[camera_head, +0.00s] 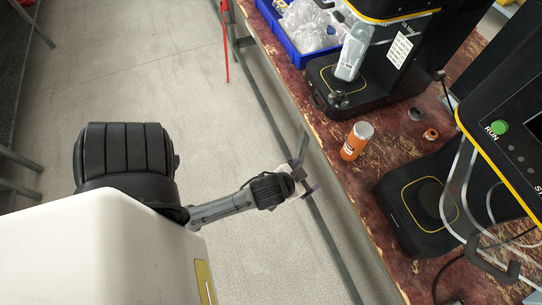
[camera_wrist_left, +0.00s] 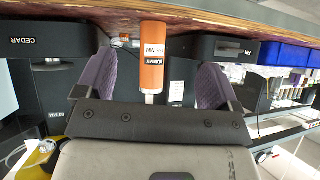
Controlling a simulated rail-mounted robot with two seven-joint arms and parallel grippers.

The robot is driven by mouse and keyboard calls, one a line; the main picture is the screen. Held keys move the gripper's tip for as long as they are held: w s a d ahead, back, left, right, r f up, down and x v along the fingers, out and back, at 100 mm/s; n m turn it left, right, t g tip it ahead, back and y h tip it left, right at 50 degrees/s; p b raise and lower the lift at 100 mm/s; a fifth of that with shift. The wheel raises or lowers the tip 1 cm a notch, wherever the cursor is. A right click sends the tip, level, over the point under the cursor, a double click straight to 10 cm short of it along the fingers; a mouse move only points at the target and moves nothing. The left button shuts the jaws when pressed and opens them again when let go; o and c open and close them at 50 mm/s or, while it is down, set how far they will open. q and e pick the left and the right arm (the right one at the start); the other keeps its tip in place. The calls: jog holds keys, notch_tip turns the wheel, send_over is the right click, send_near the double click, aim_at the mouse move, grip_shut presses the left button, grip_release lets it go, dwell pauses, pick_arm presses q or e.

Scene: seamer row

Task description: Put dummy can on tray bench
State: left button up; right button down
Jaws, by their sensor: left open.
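The dummy can (camera_head: 354,142) is orange with a light label and a grey top. It stands upright on the worn red-brown bench (camera_head: 335,150), near its left edge. In the left wrist view, which appears inverted, the can (camera_wrist_left: 152,70) shows between the two purple finger pads. My left gripper (camera_head: 306,168) is open and empty, just off the bench edge, to the left of the can and apart from it. It also shows in the left wrist view (camera_wrist_left: 156,62). My right gripper is not in view. I cannot identify a separate tray bench.
A black machine (camera_head: 345,100) holding a clear-grey bottle (camera_head: 354,52) stands beyond the can. Another black machine with a green RUN button (camera_head: 498,128) stands to the right. A blue crate (camera_head: 300,50) holds clear bags. A small orange-brown ring (camera_head: 431,134) lies on the bench.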

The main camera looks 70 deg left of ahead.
pick_arm(q)
jog(key=s+d+f+m+g+h, duration=0.2)
jog(key=s+d+g, duration=0.4)
jog(key=s, duration=0.6)
jog(key=shift+m+h, duration=0.8)
jog(key=shift+m, duration=0.4)
